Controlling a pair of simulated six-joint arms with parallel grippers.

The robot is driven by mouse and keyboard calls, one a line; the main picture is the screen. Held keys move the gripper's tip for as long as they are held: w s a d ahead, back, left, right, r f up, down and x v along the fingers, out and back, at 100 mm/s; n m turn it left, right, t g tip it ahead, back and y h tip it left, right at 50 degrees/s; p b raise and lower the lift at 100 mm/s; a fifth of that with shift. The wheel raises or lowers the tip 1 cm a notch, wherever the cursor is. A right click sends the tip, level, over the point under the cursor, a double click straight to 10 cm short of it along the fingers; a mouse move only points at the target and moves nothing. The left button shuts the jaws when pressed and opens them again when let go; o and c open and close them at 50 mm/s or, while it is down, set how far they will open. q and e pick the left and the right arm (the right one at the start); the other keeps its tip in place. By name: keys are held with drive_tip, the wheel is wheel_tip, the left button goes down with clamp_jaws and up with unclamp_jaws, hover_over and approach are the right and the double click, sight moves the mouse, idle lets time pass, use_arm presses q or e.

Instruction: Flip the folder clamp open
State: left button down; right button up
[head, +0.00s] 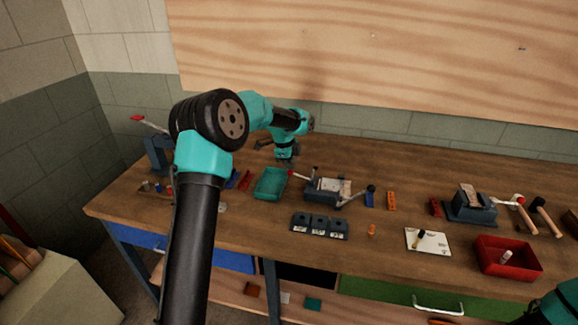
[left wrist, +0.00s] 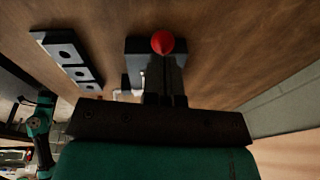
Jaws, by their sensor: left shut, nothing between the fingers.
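The folder (head: 325,191) is a small dark device near the middle of the bench in the head view, with a pale piece on top. A lever with a red knob (head: 291,173) sticks out at its left, and one with a dark ball (head: 370,188) at its right. My left gripper (head: 289,160) is above and behind the red knob, shut and empty. In the left wrist view the red knob (left wrist: 162,42) shows just past the shut left fingers (left wrist: 165,88), which hide part of the dark folder body (left wrist: 133,62). I cannot tell if they touch. My right gripper is out of view.
A teal tray (head: 270,184) stands left of the folder. A dark three-hole block (head: 320,226) lies in front. A white card (head: 428,240), a red tray (head: 508,258) and another clamped fixture (head: 470,206) are to the right.

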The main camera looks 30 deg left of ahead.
use_arm(q)
wheel_tip(320, 180, up, 12)
drive_tip(key=s+a, duration=0.2)
drive_tip(key=shift+f, duration=0.15)
drive_tip(key=shift+a, duration=0.15)
idle(0.3)
